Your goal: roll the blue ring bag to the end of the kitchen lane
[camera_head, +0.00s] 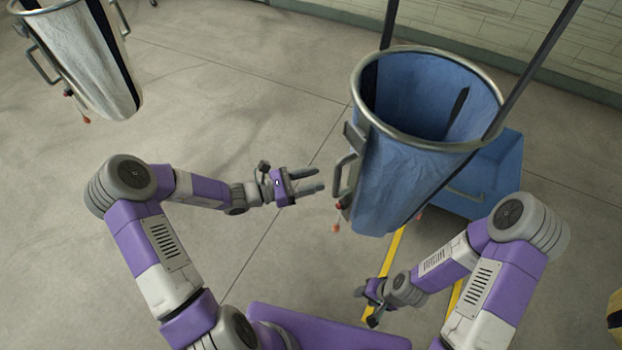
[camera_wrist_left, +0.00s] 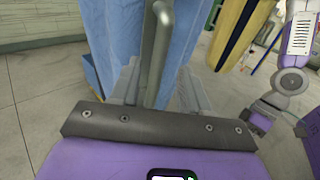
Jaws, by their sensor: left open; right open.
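The blue ring bag (camera_head: 400,180) hangs open-topped from a round metal ring, held by dark straps, right of centre in the head view. A grey handle (camera_head: 343,172) sticks out on its left side. My left gripper (camera_head: 318,182) is open just left of this handle. In the left wrist view the handle (camera_wrist_left: 157,50) rises between the open fingers, with the blue cloth (camera_wrist_left: 120,40) behind it; I cannot tell whether they touch. My right gripper (camera_head: 366,306) is open and empty, low and in front of the bag.
A blue bin (camera_head: 485,175) stands on the floor behind the bag at right. A white ring bag (camera_head: 85,60) hangs at the upper left. Yellow lines (camera_head: 394,250) mark the floor below the blue bag. The grey floor at left is clear.

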